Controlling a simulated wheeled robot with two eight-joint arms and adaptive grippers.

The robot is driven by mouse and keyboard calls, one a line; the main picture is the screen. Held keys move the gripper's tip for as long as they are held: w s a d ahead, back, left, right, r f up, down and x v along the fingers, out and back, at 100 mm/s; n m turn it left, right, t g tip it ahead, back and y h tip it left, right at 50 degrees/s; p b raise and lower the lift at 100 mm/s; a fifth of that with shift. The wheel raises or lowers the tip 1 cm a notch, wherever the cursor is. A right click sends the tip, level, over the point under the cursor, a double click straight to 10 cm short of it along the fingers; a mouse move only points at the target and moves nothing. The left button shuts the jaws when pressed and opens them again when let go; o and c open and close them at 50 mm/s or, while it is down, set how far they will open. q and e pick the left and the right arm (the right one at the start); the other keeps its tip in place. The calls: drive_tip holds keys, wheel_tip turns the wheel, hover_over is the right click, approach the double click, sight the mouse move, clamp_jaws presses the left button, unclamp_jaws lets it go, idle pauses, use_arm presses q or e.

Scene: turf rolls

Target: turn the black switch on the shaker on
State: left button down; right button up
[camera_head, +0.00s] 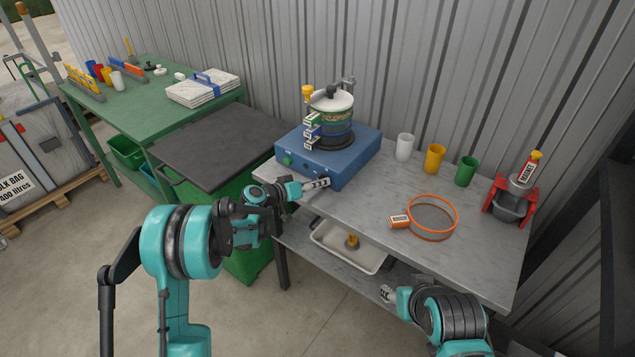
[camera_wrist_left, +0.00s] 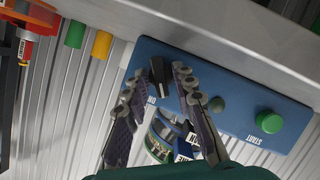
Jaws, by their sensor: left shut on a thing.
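The shaker (camera_head: 355,155) is a blue box at the left end of the grey table, with a stack of sieves (camera_head: 333,112) on top. In the left wrist view its blue front panel (camera_wrist_left: 235,85) carries a black switch (camera_wrist_left: 158,72) with a small white label below it. My left gripper (camera_head: 322,183) is at the front panel.
The panel also has a green start button (camera_wrist_left: 268,121). To the right on the table are white (camera_head: 405,147), yellow (camera_head: 435,158) and green (camera_head: 466,170) cups, an orange-rimmed sieve (camera_head: 432,198) and a red stand (camera_head: 494,193). A white tray (camera_head: 330,243) sits on the shelf below.

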use_arm(q)
drive_tip(key=m+y, duration=0.1)
drive_tip(key=m+t+y, duration=0.1)
drive_tip(key=m, duration=0.2)
drive_tip(key=shift+s+d+m+t+y, duration=0.1)
drive_tip(key=shift+d+m+t+y, duration=0.2)
drive_tip(key=shift+y, duration=0.1)
idle(0.4)
drive_tip(key=shift+a, duration=0.1)
drive_tip(key=c, duration=1.6)
unclamp_jaws()
drive_tip(key=shift+o, duration=0.2)
drive_tip(key=v, duration=1.1)
drive_tip(key=shift+s+a+r, duration=0.15)
drive_tip(key=shift+s+r, duration=0.05)
drive_tip(key=shift+s, duration=0.15)
